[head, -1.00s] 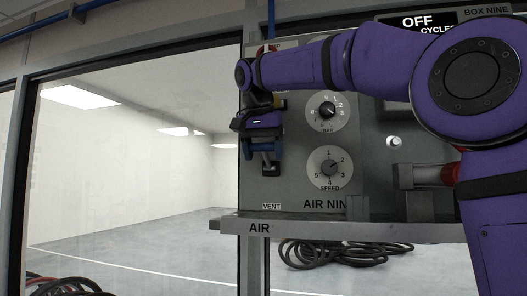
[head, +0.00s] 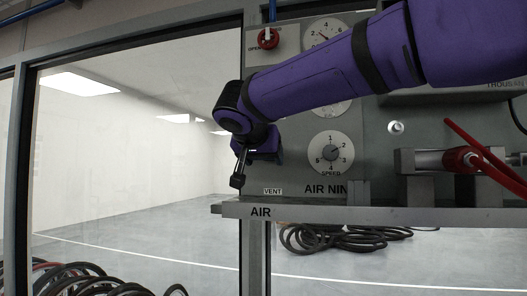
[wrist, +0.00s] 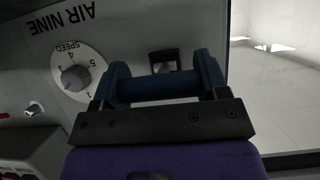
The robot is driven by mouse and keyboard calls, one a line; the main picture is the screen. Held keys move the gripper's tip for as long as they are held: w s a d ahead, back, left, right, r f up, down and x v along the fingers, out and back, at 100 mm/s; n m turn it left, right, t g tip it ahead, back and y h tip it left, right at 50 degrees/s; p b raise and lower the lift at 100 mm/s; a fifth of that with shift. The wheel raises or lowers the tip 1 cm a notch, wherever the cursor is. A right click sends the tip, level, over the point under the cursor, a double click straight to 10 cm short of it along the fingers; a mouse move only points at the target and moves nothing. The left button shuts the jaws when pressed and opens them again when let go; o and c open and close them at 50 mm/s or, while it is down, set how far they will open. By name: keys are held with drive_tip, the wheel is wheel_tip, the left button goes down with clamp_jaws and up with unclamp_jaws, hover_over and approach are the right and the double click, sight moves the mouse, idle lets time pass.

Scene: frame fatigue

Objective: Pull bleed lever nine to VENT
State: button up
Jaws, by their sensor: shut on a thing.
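In the wrist view my gripper (wrist: 163,76) has two blue fingers in front of the grey panel. A dark blue bar (wrist: 158,90) spans between them, apparently the grip of bleed lever nine, and the fingers are shut on it. A black square fitting (wrist: 164,63) with a pale centre shows just beyond the bar. In the head view my purple wrist is at the panel's left edge, covering most of the lever. A grey rod with a black end (head: 238,181) shows below it. The VENT label (head: 272,191) is just right of and below that end.
The SPEED dial (head: 330,153) is right of my wrist. A grey ledge marked AIR (head: 300,211) runs beneath the panel. A red knob (head: 268,38) sits above. Black hoses (head: 330,238) lie on the floor.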

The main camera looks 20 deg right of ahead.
drive_tip(key=shift+f+t+h, duration=0.3)
drive_tip(key=shift+f+t, duration=0.1)
idle(0.3)
drive_tip(key=o, duration=1.3)
drive_tip(key=v, duration=1)
drive_tip(key=shift+s+a+r, duration=0.1)
drive_tip(key=shift+s+a, duration=0.05)
drive_tip(key=shift+s, duration=0.1)
